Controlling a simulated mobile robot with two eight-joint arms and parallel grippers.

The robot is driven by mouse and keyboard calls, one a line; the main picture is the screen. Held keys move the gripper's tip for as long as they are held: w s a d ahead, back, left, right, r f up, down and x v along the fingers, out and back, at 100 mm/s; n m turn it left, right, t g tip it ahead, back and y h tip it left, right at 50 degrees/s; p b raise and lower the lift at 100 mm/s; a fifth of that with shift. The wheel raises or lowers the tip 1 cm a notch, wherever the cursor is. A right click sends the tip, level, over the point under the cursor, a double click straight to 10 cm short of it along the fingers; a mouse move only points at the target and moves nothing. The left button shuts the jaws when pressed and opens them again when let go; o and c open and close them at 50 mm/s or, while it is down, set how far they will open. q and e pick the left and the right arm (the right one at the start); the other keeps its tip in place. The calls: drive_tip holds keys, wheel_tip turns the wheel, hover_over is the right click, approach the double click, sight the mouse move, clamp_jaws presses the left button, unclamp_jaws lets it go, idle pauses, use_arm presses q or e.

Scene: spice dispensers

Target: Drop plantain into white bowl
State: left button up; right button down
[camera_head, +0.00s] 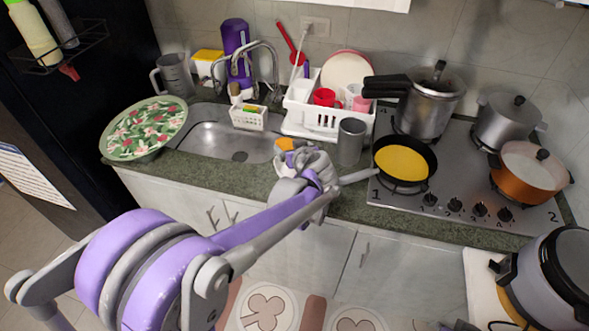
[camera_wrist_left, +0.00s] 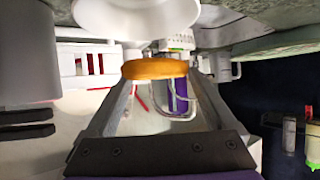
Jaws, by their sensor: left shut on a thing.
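My left gripper (camera_head: 293,150) reaches over the front of the counter, right of the sink. It is shut on the orange plantain (camera_head: 285,143), which lies across the fingertips in the left wrist view (camera_wrist_left: 155,69). A white bowl (camera_wrist_left: 135,18) shows just beyond the plantain in the wrist view, which looks upside down; the plantain appears close to the bowl's rim. In the head view the bowl (camera_head: 281,168) is mostly hidden by my gripper. I cannot tell whether plantain and bowl touch. My right gripper is not in view.
A grey cup (camera_head: 351,142) stands right of my gripper. The pan with yellow contents (camera_head: 403,163) has its handle pointing toward my arm. A white dish rack (camera_head: 318,118) stands behind, the sink (camera_head: 215,142) is at left, and several pots occupy the stove.

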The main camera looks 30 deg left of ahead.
use_arm(q)
drive_tip(key=shift+w+r, duration=0.1)
drive_tip(key=shift+c, duration=0.7)
drive_tip(key=o, duration=1.2)
drive_tip(key=v, duration=1.1)
drive_tip(key=shift+p, duration=0.3)
drive_tip(key=s+d+f+m+h, duration=0.2)
drive_tip(key=s+f+m+h, duration=0.1)
drive_tip(key=s, duration=0.3)
drive_tip(key=s+d+f+m+g+h, duration=0.1)
drive_tip(key=s+d+f+m+h, duration=0.1)
drive_tip(key=s, duration=0.4)
drive_tip(key=s+d+f+m+g+h, duration=0.1)
drive_tip(key=s+d+f+m+h, duration=0.2)
drive_tip(key=s, duration=0.4)
wheel_tip(320, 180, down, 2)
drive_tip(key=shift+f+m+h, duration=0.25)
drive_tip(key=shift+m+h, duration=0.15)
drive_tip(key=shift+m, duration=0.2)
